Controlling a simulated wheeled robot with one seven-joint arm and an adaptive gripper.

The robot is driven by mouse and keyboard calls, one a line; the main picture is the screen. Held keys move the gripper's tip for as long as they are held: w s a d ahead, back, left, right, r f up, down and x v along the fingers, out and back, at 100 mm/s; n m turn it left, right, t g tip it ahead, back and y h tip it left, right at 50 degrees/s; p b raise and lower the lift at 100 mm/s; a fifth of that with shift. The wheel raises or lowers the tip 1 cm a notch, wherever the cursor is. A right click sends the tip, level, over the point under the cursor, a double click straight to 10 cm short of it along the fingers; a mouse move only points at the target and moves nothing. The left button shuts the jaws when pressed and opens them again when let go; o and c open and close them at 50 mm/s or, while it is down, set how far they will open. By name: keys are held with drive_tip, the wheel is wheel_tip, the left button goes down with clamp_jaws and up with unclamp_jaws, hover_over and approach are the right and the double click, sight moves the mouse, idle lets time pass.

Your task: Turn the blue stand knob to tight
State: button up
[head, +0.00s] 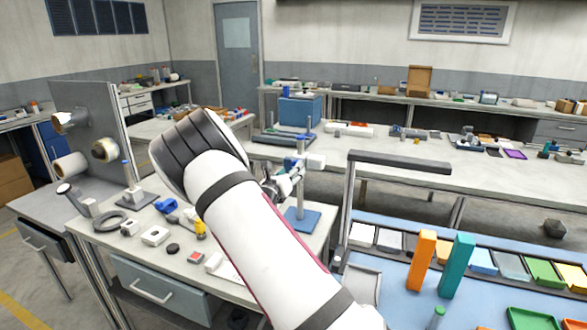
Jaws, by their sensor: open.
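The blue stand has a flat blue base (303,221) on the bench, with an upright column above it. A blue and white clamp-like part (291,164) sits partway up the column, and the knob cannot be picked out clearly there. My gripper (277,187) is small and dark in the head view, just left of the column at clamp height. It is open, and my white arm hides much of it. I cannot tell whether its fingers touch the stand or sit around the knob.
A grey lamp-like arm (399,161) stands to the right. Orange (421,262) and teal (457,265) blocks stand upright on the blue-topped bench.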

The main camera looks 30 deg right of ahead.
drive_tip(key=shift+x, duration=1.75)
clamp_jaws()
drive_tip(key=shift+m, duration=0.4)
drive_tip(key=m+p, duration=0.5)
drive_tip(key=m, duration=0.6)
drive_tip(key=shift+s+p, duration=0.1)
drive_tip(key=shift+p, duration=0.2)
